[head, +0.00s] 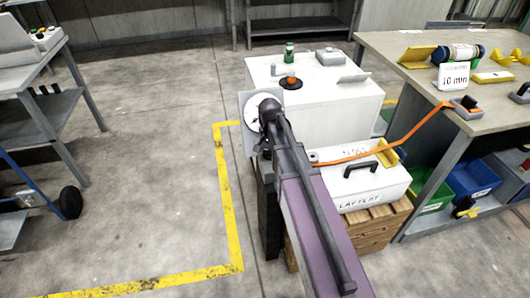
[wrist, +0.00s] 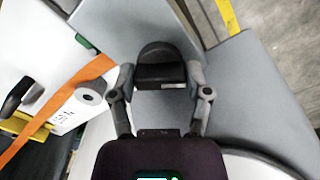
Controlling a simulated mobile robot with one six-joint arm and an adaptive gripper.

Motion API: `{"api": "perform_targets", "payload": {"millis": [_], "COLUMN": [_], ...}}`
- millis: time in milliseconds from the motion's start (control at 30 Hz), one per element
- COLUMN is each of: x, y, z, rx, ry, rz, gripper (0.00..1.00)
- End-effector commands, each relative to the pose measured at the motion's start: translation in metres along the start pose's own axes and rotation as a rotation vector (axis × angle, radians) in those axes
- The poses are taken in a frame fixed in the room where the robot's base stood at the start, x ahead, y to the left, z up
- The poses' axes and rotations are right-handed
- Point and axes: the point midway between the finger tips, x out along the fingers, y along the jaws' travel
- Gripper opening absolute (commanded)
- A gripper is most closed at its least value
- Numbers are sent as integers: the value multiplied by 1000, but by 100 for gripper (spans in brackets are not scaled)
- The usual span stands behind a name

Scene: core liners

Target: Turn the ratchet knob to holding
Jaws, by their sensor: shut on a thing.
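In the wrist view, a black rounded knob (wrist: 161,62) with a small pale label stands at a grey panel (wrist: 255,85). My gripper (wrist: 162,78) has one finger on each side of the knob and is shut on it. The label's writing is too small to read. In the head view, my gripper (head: 268,112) is at the grey panel with a white round dial (head: 254,101), on the near left side of a white cabinet (head: 335,108). My arm and gripper hide the knob there.
An orange strap (head: 400,143) runs from near my gripper to the workbench (head: 405,50) at right. A white lidded box (head: 360,192) marked "LAY FLAT" sits on wood below it. A green can (head: 289,53) stands on the cabinet. The floor at left is mostly clear.

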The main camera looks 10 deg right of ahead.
Motion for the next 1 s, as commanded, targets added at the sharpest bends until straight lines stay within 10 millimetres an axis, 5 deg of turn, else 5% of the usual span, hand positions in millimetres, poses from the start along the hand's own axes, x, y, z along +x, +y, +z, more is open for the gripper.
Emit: {"api": "perform_targets", "payload": {"millis": [533, 1000], "x": [-1, -1], "y": [0, -1], "z": [-5, -5], "rx": [-476, -620], "ry": [10, 9], "rz": [4, 3], "gripper": [15, 15]}}
